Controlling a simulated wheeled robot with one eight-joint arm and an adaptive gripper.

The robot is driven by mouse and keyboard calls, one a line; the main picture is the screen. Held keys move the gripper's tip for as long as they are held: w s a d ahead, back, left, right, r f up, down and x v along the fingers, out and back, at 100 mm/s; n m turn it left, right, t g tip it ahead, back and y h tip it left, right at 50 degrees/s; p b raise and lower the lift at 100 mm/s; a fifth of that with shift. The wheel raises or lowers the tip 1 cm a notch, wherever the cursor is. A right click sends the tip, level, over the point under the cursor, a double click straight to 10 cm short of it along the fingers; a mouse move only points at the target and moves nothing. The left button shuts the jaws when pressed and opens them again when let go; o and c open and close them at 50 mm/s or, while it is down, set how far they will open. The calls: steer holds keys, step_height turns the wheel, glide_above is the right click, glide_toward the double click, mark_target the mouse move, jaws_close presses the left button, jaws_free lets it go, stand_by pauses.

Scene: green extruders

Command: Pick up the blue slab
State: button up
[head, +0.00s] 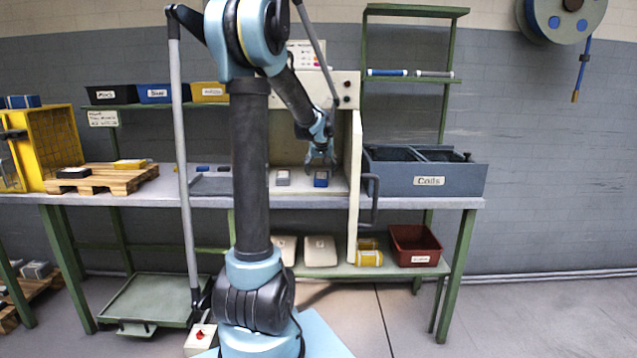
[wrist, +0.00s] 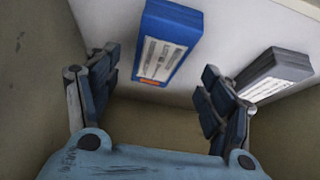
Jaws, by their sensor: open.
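The blue slab (head: 321,180) lies on the bench inside the pale machine bay, below my gripper (head: 321,160). In the wrist view the blue slab (wrist: 170,42), with a white label on it, lies flat ahead of my gripper (wrist: 160,66), between the directions of its two spread fingers. The fingers are open with nothing between them, and the slab looks apart from them. Nothing covers the slab in the wrist view.
A grey slab (head: 283,178) lies to the left of the blue one in the head view; in the wrist view the grey slab (wrist: 272,74) is close to the right finger. The bay's right side panel (head: 355,165) stands close by. A dark Coils bin (head: 415,190) is beyond it.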

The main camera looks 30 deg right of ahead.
mark_target(321, 176)
steer(key=shift+x, duration=1.9)
steer(key=shift+s, duration=0.1)
steer(key=c, duration=1.4)
